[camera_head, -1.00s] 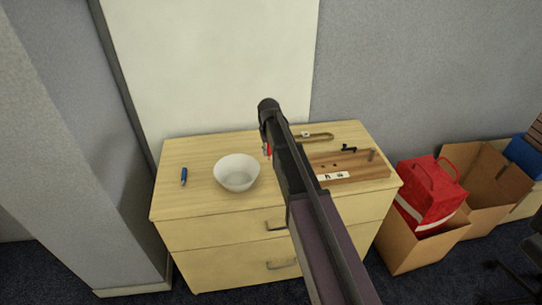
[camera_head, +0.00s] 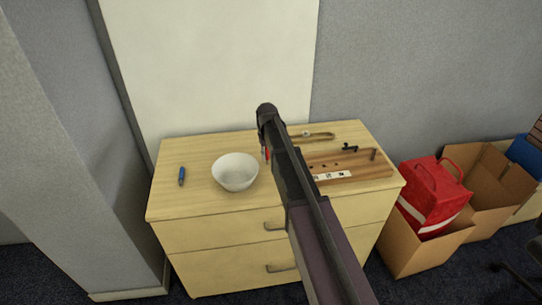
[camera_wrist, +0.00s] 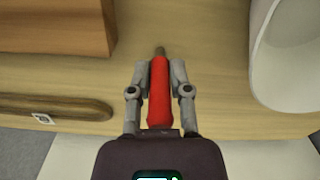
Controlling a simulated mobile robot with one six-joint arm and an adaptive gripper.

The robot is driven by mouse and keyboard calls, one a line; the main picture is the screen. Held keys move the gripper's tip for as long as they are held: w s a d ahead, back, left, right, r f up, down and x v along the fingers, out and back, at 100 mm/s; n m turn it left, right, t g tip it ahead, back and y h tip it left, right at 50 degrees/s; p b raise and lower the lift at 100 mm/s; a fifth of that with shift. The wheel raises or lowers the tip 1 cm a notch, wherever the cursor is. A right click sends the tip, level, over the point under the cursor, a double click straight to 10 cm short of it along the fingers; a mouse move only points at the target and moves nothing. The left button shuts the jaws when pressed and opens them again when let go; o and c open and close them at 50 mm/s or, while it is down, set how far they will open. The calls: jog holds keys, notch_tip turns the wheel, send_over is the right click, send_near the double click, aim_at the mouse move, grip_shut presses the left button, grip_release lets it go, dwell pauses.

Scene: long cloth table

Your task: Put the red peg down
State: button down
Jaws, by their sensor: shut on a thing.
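The red peg (camera_wrist: 159,95) is between the two grey fingers of my gripper (camera_wrist: 160,75) in the wrist view, with its narrow grey-brown tip pointing away from the palm. The gripper is shut on it. In the head view only a small red sliver of the peg (camera_head: 265,154) shows beside my arm, which hides most of the gripper. The peg is over the wooden dresser top (camera_head: 200,150), between the white bowl and the wooden board. I cannot tell whether the peg touches the surface.
A white bowl (camera_head: 236,172) is to the left of my arm, and a blue pen-like thing (camera_head: 182,176) lies farther left. A wooden board (camera_head: 350,168) with small black parts is at the right. A brown looped thing (camera_head: 318,136) lies behind it. Bare surface shows around the bowl.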

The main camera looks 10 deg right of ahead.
jog(key=shift+f, duration=0.2)
jog(key=c, duration=0.6)
grip_release()
jog(key=shift+o, duration=0.2)
jog(key=shift+r, duration=0.2)
notch_tip(320, 180, up, 12)
jog(key=p, duration=1.2)
jog(key=shift+s, duration=0.1)
jog(key=s+d+m, duration=0.1)
jog(key=s+d, duration=0.2)
jog(key=s, duration=2.4)
jog(key=shift+s+d+m, duration=0.2)
jog(key=shift+m, duration=0.2)
jog(key=shift+o, duration=0.2)
